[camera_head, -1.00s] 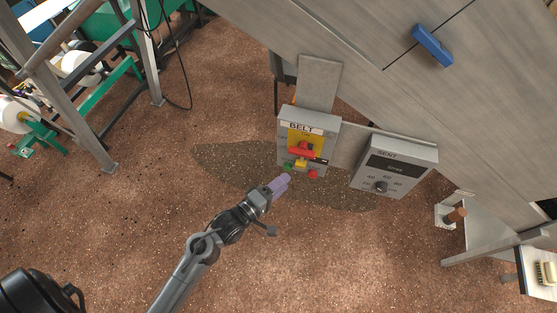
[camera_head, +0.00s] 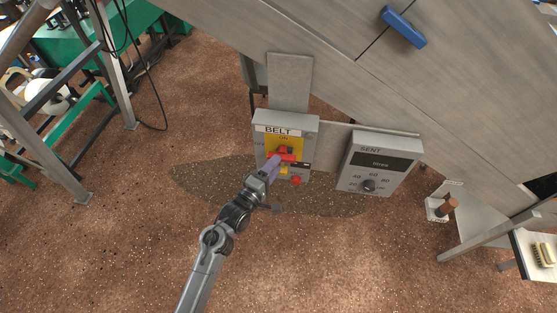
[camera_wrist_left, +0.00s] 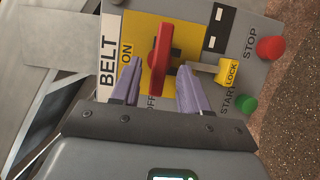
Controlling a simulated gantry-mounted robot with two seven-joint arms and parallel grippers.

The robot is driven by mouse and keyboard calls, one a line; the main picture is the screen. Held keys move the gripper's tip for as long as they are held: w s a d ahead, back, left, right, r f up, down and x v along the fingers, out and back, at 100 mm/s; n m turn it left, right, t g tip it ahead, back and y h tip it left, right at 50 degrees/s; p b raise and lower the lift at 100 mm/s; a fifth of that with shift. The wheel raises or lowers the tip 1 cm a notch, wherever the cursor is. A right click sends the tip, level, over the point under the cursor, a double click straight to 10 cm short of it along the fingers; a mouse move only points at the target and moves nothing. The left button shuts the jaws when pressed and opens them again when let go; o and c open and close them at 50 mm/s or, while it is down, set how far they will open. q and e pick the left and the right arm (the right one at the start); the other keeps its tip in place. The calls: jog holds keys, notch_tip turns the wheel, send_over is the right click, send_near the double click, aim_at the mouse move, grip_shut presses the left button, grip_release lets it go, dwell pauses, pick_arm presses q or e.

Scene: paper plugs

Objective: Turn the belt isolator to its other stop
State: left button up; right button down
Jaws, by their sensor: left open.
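The belt isolator is a red handle (camera_wrist_left: 160,57) on a yellow plate (camera_wrist_left: 185,38) marked ON and OFF, on the front of the grey BELT box (camera_head: 303,127). In the head view the handle (camera_head: 283,155) lies roughly crosswise on the box. In the left wrist view its lower end is near the OFF mark, which my fingers partly crowd. My left gripper (camera_head: 270,166) is at the plate, its purple fingers open. In the left wrist view the fingers (camera_wrist_left: 159,66) stand on either side of the handle, with gaps visible. My right gripper is not in view.
A yellow LOCK tag (camera_wrist_left: 229,72), a green START button (camera_wrist_left: 246,104) and a red STOP button (camera_wrist_left: 270,48) sit close beside the handle. A grey box with a dial (camera_head: 382,163) stands to the right. The speckled floor around is open.

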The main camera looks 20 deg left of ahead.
aim_at(282, 156)
pick_arm(q)
jog(key=shift+w+d, duration=0.15)
jog(key=shift+w, duration=0.6)
jog(key=shift+w+d, duration=0.15)
jog(key=shift+w, duration=0.6)
jog(key=shift+c, duration=0.3)
grip_shut()
